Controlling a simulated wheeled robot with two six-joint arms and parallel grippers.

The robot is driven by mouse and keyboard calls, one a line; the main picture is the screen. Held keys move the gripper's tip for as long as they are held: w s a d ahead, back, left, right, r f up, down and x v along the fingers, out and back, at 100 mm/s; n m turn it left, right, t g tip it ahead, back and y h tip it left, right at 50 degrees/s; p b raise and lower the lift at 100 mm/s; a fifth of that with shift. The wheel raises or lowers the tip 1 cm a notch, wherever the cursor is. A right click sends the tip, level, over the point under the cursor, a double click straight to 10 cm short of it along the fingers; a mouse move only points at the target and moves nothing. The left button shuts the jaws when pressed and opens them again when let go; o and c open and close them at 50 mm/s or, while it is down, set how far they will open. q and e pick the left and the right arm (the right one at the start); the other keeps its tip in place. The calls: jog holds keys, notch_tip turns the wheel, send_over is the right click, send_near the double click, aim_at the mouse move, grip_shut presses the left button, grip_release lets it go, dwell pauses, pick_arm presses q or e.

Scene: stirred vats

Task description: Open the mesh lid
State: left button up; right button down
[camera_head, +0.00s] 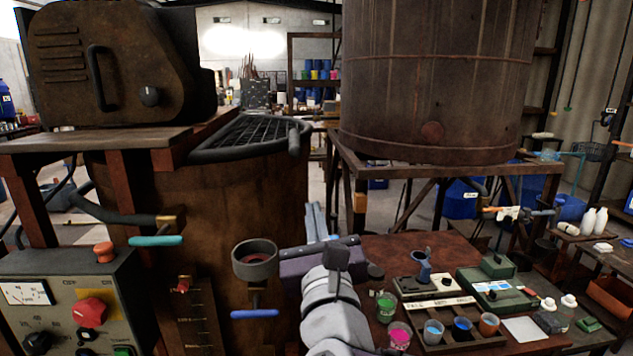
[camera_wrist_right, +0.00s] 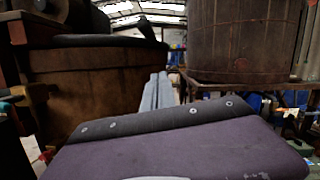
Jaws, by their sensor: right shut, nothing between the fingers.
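The mesh lid (camera_head: 248,134) is a dark grid in a rounded frame. It lies flat over the top of the rusty brown vat (camera_head: 215,205) at the left of the head view. A short upright dark handle (camera_head: 294,137) stands at its right front edge. My right gripper (camera_head: 316,222) is below and a little right of that handle, apart from the lid, beside the vat's right side. Its pale blue-grey fingers, also in the right wrist view (camera_wrist_right: 158,92), are together and empty. In the wrist view the vat (camera_wrist_right: 95,75) is left of the fingers. My left gripper is out of view.
A large rusty tank (camera_head: 430,85) stands on a metal frame at right. A bench (camera_head: 410,255) below it holds cups, a scale and meters. A control box (camera_head: 65,300), valve handles and a motor housing (camera_head: 110,65) crowd the left.

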jog(key=w+a+r+p, duration=0.2)
jog(key=w+r+p, duration=0.3)
jog(key=w, duration=0.4)
jog(key=shift+w+r+p, duration=0.25)
jog(key=shift+r+p, duration=0.15)
jog(key=shift+r, duration=0.1)
